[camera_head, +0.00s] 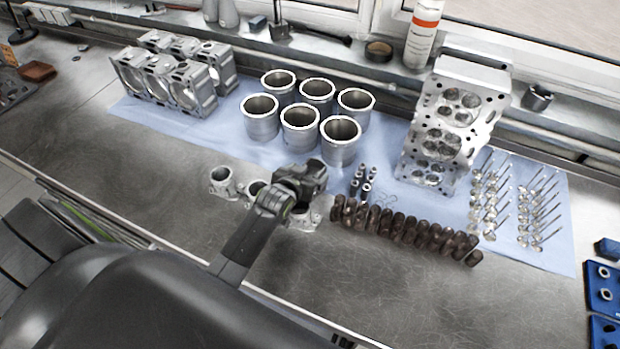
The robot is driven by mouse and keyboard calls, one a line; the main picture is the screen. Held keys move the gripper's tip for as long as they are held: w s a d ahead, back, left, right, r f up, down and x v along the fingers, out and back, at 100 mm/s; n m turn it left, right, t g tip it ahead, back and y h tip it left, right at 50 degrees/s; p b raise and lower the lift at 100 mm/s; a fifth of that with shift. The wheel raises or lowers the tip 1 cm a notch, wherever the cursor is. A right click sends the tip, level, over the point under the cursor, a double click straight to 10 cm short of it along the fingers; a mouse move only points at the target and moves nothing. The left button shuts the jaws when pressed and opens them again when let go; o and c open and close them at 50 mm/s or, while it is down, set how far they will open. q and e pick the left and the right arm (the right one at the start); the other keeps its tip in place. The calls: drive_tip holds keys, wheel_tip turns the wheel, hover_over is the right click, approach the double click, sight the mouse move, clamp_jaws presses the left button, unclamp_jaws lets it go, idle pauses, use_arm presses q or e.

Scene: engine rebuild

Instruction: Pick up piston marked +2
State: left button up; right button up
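No "+2" mark is readable, so I cannot tell which part carries it. Short grey metal parts, possibly the pistons, stand in a row at the front edge of the blue cloth: a left one (223,183), a middle one (256,190) and a right one (303,217). My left gripper (308,180) is over the right end of this row and hides part of it. I cannot tell whether it touches a part or whether its fingers are open or shut. My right gripper is not in view.
Several open cylinder liners (299,130) stand behind the gripper. Brown cylindrical parts (405,228) line up to its right, by small upright dark parts (362,183). A cylinder head (452,125) and valves (515,205) are farther right. The bench front (155,195) is clear.

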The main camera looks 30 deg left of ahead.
use_arm(q)
drive_tip(key=c, duration=1.3)
